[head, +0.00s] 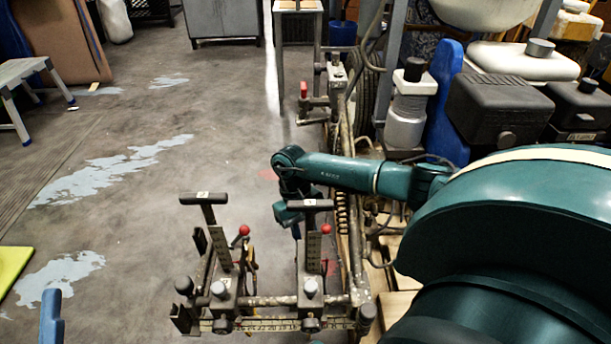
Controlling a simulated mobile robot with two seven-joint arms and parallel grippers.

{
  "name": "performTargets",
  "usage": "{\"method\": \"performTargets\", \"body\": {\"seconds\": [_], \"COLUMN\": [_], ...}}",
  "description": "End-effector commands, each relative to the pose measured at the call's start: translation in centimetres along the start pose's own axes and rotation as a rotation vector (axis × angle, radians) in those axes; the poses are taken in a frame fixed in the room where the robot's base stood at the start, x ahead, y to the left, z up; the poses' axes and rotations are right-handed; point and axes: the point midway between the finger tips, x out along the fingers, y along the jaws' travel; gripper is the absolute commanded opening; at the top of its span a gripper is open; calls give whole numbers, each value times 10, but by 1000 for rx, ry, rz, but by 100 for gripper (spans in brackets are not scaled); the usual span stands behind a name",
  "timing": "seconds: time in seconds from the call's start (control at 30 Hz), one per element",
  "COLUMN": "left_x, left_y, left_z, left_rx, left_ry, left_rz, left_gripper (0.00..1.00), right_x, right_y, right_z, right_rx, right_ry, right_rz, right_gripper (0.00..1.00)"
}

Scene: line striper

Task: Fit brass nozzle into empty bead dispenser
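Two bead dispensers stand on the striper's front bar, each a metal post with a T-handle and a red-knobbed lever: the left dispenser (223,255) and the right dispenser (312,257). I cannot tell which is empty. I cannot make out a brass nozzle. My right arm reaches in from the right, and its wrist bends down behind the right dispenser's T-handle. My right gripper (292,222) is mostly hidden there, so its fingers and anything in them cannot be seen. I cannot tell whether it touches the dispenser. My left gripper is not in view.
A ruled bar (270,325) joins the dispensers at the bottom. The striper's frame, with hoses and a spring, runs along their right. A black engine box (498,105) and white tank (522,62) stand at right. A step stool (25,75) is far left; the floor between is clear.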

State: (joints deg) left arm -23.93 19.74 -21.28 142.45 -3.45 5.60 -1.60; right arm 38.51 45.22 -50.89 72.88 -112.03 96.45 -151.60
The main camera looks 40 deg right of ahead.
Motion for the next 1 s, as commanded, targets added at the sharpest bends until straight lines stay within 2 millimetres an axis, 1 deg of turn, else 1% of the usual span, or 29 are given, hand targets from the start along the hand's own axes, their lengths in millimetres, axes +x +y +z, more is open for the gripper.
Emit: {"method": "performTargets", "body": {"seconds": [0.47, 1.0], "left_x": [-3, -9], "left_y": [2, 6], "left_z": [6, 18], "left_rx": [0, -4], "left_ry": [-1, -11], "left_rz": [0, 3], "left_gripper": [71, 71], "right_x": [6, 15], "right_y": [0, 0], "right_z": [-2, -6], "right_rx": [0, 0], "right_ry": [0, 0], "right_rz": [0, 0], "right_gripper": [0, 0]}}
